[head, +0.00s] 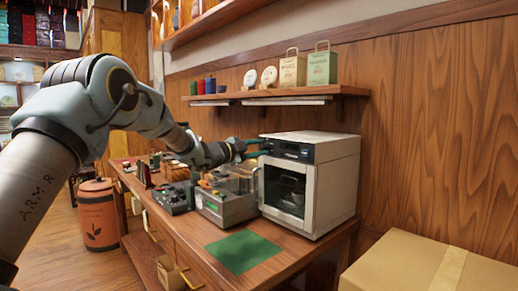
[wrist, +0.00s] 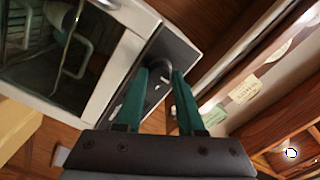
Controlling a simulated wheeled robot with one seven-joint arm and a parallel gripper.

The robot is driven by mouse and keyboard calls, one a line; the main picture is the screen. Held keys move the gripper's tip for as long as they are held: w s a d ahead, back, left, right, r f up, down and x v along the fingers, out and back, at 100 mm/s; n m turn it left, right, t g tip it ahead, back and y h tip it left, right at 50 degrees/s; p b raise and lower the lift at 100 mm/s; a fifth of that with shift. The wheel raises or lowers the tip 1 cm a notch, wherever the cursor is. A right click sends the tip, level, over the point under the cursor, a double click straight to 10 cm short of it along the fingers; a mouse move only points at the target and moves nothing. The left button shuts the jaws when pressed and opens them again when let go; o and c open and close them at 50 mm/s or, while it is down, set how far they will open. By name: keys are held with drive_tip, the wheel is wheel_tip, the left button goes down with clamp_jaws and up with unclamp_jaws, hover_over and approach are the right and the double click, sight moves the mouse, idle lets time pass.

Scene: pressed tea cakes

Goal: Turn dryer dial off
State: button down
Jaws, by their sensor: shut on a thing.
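The dryer (head: 335,190) is a white box with a glass door and a dark control panel (head: 298,151) along its top front. It stands on the wooden counter. My gripper (head: 264,147) reaches the left end of that panel. In the wrist view, the green fingers of my gripper (wrist: 163,74) are closed around the dark round dial (wrist: 160,66) on the panel. The fingertips partly hide the dial, and its pointer or marking cannot be read. The dryer's glass door (wrist: 65,50) is shut, with a wire rack visible inside.
Grey machines (head: 226,206) stand left of the dryer, below my arm. A green mat (head: 243,252) lies on the counter in front. A wall shelf (head: 280,93) with bags and tins runs above and behind. A cardboard box (head: 420,265) is at lower right.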

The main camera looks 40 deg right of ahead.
drive_tip(key=shift+f, duration=0.1)
drive_tip(key=c, duration=0.5)
unclamp_jaws()
drive_tip(key=a+b, duration=0.1)
drive_tip(key=a, duration=0.2)
drive_tip(key=a+b, duration=0.1)
drive_tip(key=a, duration=0.3)
drive_tip(key=a+b, duration=0.1)
drive_tip(key=a, duration=0.3)
drive_tip(key=shift+w+b, duration=0.3)
drive_tip(key=shift+b, duration=0.05)
drive_tip(key=shift+d, duration=0.1)
